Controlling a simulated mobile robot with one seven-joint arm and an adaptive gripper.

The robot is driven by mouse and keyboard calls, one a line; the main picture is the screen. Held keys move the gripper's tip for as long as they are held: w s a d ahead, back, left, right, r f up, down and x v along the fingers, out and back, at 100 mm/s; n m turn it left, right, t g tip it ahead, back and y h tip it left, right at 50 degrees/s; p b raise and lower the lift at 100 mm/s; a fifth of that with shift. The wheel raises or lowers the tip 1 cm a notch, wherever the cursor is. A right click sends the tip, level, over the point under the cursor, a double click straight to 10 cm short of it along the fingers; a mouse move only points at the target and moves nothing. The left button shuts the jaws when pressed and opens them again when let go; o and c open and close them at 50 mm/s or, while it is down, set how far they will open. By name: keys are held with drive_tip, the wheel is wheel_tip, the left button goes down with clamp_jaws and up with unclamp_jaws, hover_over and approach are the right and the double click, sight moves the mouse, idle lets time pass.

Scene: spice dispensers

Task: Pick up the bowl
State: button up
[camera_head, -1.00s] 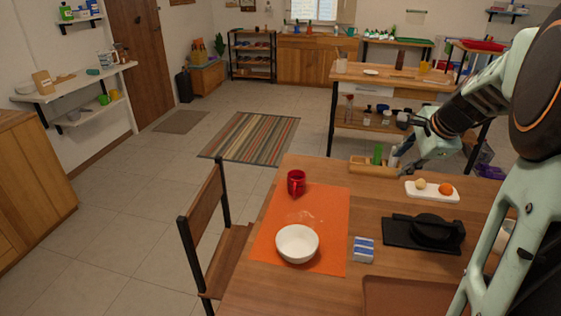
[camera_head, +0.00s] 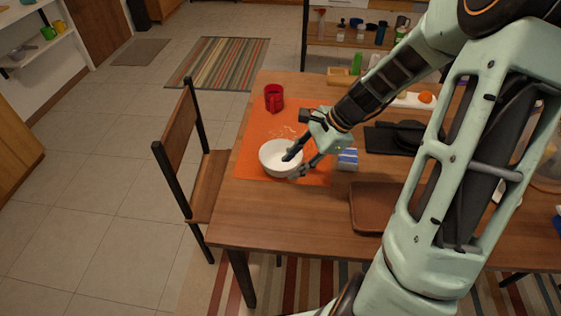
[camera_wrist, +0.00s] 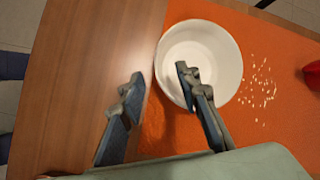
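The white bowl (camera_head: 274,160) sits upright on the orange placemat on the wooden table. In the wrist view the bowl (camera_wrist: 222,45) is at upper middle. My gripper (camera_head: 298,163) is at the bowl's right side in the head view. In the wrist view my gripper (camera_wrist: 160,82) is open, with one finger over the bowl's inside and the other outside its rim, above the table. The near rim lies between the fingers. I cannot tell whether either finger touches the bowl.
A red mug (camera_head: 274,97) stands at the far end of the orange placemat (camera_head: 250,150). A blue-and-white box (camera_head: 347,159) sits right of my gripper. A brown tray (camera_head: 370,222) is nearer. Light crumbs (camera_wrist: 260,85) lie beside the bowl. A wooden chair (camera_head: 188,150) stands at the left.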

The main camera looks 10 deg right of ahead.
sight(290, 167)
drive_tip(key=x, duration=0.4)
drive_tip(key=shift+w+f+b, duration=0.1)
drive_tip(key=shift+f+b, duration=0.1)
drive_tip(key=shift+b, duration=0.1)
drive_tip(key=shift+d, duration=0.1)
drive_tip(key=shift+c, duration=0.7)
clamp_jaws()
